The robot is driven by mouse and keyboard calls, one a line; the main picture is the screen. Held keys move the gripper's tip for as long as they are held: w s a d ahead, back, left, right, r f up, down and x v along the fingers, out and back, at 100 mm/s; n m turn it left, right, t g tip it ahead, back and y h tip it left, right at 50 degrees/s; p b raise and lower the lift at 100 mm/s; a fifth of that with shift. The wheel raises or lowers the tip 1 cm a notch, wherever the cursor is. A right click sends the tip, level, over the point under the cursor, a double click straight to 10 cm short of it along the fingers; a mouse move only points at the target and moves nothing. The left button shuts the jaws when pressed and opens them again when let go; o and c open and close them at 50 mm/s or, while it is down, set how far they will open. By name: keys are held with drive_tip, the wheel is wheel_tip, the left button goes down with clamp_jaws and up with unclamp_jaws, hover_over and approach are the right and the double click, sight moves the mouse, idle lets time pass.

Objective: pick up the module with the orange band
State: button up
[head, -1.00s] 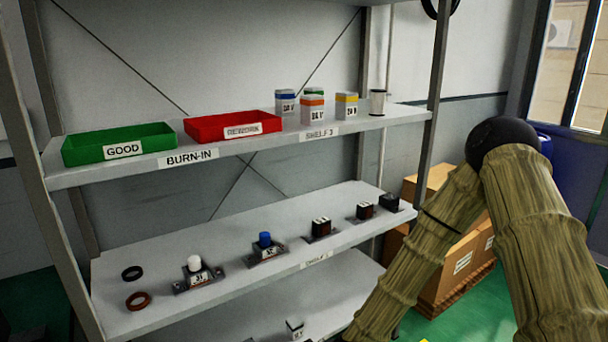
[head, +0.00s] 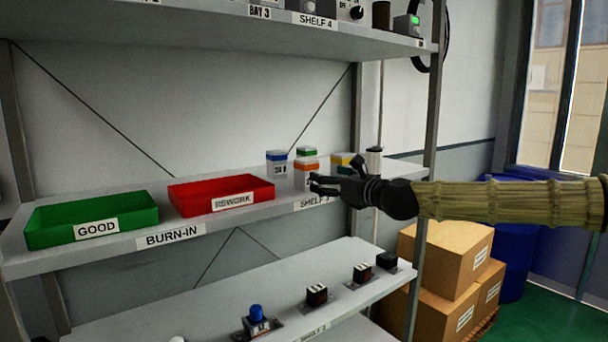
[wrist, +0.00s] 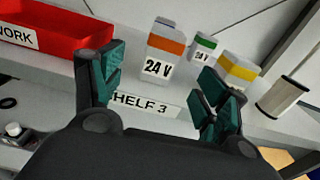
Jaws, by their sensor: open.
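The module with the orange band (wrist: 164,54) is a white box marked 24 V, standing upright on the shelf. In the wrist view it stands beyond my gripper (wrist: 160,88), between the two open fingers and apart from them. In the head view the orange-banded module (head: 306,166) is partly hidden by my gripper (head: 330,186), which is in front of it and empty. The module's lower part is hidden there.
A green-banded module (wrist: 206,46) stands behind, a yellow-banded one (wrist: 236,72) to the right, and a blue-banded one (head: 277,164) to the left. A white cylinder (wrist: 284,96) stands further right. The red REWORK bin (head: 220,194) and green GOOD bin (head: 90,220) are left.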

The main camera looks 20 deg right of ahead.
sight(312, 167)
drive_tip(key=w, duration=0.1)
drive_tip(key=w+r, duration=0.1)
drive_tip(key=w, duration=0.1)
drive_tip(key=w+a+p, duration=0.1)
drive_tip(key=shift+w+a+r, duration=0.1)
drive_tip(key=shift+w+r, duration=0.1)
drive_tip(key=shift+r, duration=0.15)
drive_tip(key=shift+p+x, duration=0.5)
drive_tip(key=shift+x, duration=0.45)
drive_tip(key=shift+p+x, duration=1.05)
drive_tip(key=shift+x, duration=1.2)
drive_tip(key=shift+f, duration=0.1)
drive_tip(key=shift+c, duration=0.2)
drive_tip(key=c, duration=1)
drive_tip(key=shift+c, duration=1.1)
